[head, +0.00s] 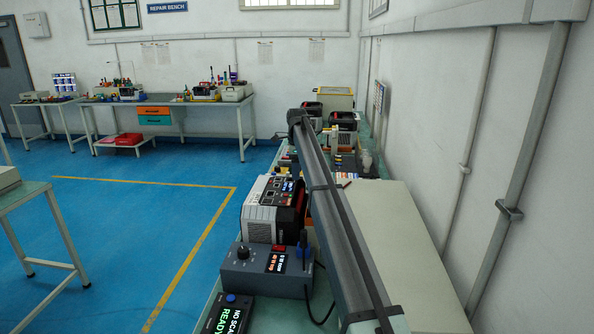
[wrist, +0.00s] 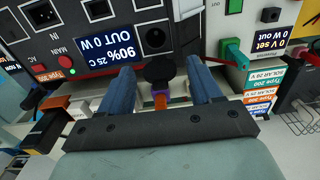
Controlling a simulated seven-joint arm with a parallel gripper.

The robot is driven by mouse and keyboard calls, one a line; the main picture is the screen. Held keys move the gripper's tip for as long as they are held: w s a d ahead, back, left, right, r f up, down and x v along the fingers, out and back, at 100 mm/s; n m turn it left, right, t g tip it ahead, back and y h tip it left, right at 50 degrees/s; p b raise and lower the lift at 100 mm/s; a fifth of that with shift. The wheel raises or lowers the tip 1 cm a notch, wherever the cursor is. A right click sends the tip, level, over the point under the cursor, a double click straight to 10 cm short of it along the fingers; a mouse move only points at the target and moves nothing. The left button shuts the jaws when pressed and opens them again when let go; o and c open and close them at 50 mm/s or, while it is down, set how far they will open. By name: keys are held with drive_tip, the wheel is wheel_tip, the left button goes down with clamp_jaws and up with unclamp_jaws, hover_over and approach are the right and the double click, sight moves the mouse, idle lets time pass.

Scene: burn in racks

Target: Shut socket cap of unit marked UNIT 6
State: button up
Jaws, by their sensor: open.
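In the wrist view my gripper (wrist: 160,68) is open, its two blue fingers apart. A round black socket cap (wrist: 160,73) shows between the fingers, with clear gaps on both sides. An open round socket (wrist: 154,38) sits in the dark panel just above the cap, so the cap is off it. The panel's display (wrist: 112,37) appears upside down and reads 90%, 25 C, OUT 0 W. An orange and purple part (wrist: 160,101) is below the cap. No UNIT 6 marking is legible. My gripper cannot be made out in the head view.
A neighbouring pale unit carries a green connector (wrist: 235,52). Type labels (wrist: 260,93) stand at the right. In the head view, units (head: 274,210) line the bench by the wall, with a dark control box (head: 266,270) in front.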

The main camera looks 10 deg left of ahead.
drive_tip(key=c, duration=1)
drive_tip(key=shift+c, duration=0.2)
drive_tip(key=shift+a, duration=0.15)
drive_tip(key=a+h, duration=0.1)
drive_tip(key=h, duration=0.3)
drive_tip(key=shift+a+f, duration=0.1)
drive_tip(key=shift+a, duration=0.3)
drive_tip(key=h, duration=0.2)
drive_tip(key=a+h, duration=0.1)
drive_tip(key=shift+f+h, duration=0.3)
drive_tip(key=shift+a+f+h, duration=0.15)
drive_tip(key=shift+f+h, duration=0.05)
drive_tip(key=shift+h, duration=0.45)
drive_tip(key=shift+a+f+h, duration=0.15)
drive_tip(key=shift+h, duration=0.5)
